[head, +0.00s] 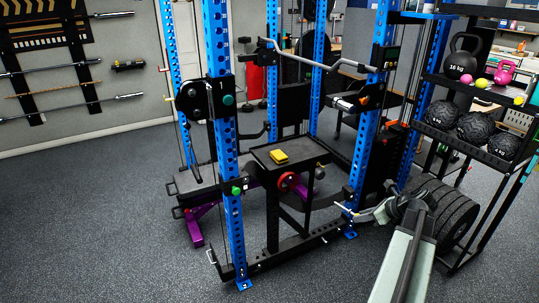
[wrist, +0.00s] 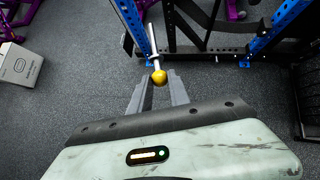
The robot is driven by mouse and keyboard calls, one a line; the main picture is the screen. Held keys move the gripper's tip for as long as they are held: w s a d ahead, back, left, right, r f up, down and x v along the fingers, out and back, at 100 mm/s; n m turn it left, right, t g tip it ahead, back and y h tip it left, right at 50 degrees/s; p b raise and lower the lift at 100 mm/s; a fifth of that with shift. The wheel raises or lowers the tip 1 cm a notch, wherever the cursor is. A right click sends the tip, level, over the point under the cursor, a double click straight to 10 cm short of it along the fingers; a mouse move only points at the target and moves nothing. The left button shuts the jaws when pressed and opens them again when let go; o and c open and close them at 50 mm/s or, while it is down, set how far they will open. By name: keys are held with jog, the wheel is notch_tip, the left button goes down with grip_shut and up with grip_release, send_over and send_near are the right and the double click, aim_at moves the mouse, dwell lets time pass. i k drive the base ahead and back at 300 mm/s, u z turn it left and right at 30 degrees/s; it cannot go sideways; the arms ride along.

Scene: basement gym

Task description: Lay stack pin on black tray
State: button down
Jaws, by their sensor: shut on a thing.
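The black tray (head: 308,149) is a flat top on a black stand inside the rack, up and to the left of my gripper. A yellow block (head: 279,157) lies on it.
The blue rack posts (head: 224,150) and a low black crossbar (head: 290,243) stand around the tray. Weight plates (head: 446,213) and a shelf of balls (head: 473,128) are on the right. A white box (wrist: 18,66) sits on the floor. Open floor lies at the left.

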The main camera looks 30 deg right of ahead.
aim_at(291, 153)
jog(key=u, duration=0.05)
jog(key=i, duration=2)
